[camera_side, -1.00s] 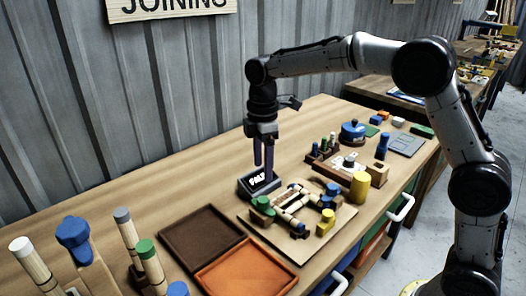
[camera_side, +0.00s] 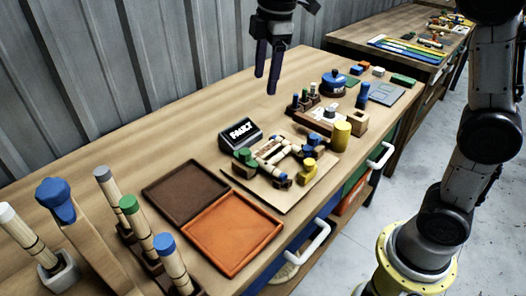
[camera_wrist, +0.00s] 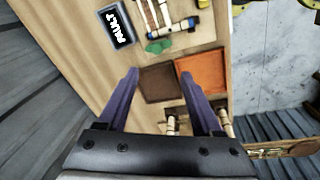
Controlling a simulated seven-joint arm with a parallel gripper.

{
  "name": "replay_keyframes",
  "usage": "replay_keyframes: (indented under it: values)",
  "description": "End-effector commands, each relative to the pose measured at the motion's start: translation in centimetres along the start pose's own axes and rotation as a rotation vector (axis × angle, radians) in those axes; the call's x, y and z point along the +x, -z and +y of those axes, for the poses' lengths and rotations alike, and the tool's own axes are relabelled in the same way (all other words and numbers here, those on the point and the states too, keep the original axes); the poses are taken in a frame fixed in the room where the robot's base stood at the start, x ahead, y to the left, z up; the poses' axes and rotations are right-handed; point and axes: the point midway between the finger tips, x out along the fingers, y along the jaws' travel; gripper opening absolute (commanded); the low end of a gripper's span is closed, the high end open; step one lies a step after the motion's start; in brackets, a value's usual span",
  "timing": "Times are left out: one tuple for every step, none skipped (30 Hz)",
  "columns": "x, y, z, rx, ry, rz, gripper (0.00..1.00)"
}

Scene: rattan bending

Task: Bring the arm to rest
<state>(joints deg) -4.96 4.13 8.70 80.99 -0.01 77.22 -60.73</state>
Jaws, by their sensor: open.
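My gripper (camera_side: 267,80) hangs above the bench, fingers pointing down, apart and empty. In the wrist view its two purple fingers (camera_wrist: 163,85) stand apart with nothing between them but the bench far below. The gripper touches none of these.
A brown tray (camera_side: 185,193) and an orange tray (camera_side: 233,232) lie side by side on the bench. Upright rattan poles with coloured caps (camera_side: 138,222) stand at the near left. A yellow cylinder (camera_side: 341,136) and small fixtures stand right of the board. The bench's back strip is clear.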

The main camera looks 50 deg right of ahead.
Motion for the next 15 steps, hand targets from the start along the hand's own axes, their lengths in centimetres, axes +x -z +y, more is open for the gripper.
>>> replay_keyframes:
  values:
    - [-1.6, -1.3, -1.6, 0.029, -0.031, 0.016, 0.67]
    - [-2.3, -1.9, -2.4, 0.051, -0.045, 0.024, 0.67]
    - [-3.0, -2.8, -3.6, 0.082, -0.065, 0.035, 0.67]
    - [-3.5, -3.5, -4.5, 0.108, -0.078, 0.043, 0.67]
    - [-3.8, -4.2, -5.4, 0.138, -0.092, 0.051, 0.67]
    - [-4.3, -5.0, -6.6, 0.179, -0.111, 0.064, 0.67]
    - [-4.5, -5.7, -7.6, 0.212, -0.124, 0.074, 0.67]
    - [-4.6, -6.3, -8.6, 0.246, -0.137, 0.084, 0.67]
    - [-4.6, -7.1, -9.9, 0.294, -0.153, 0.098, 0.67]
    - [-4.6, -7.7, -10.9, 0.332, -0.166, 0.110, 0.67]
    - [-4.5, -8.4, -11.9, 0.372, -0.177, 0.122, 0.67]
    - [-4.1, -9.2, -13.2, 0.429, -0.192, 0.138, 0.67]
    - [-3.8, -9.8, -14.2, 0.473, -0.201, 0.151, 0.67]
    - [-3.4, -10.3, -15.2, 0.518, -0.210, 0.164, 0.67]
    - [-2.7, -11.0, -16.5, 0.579, -0.221, 0.182, 0.67]
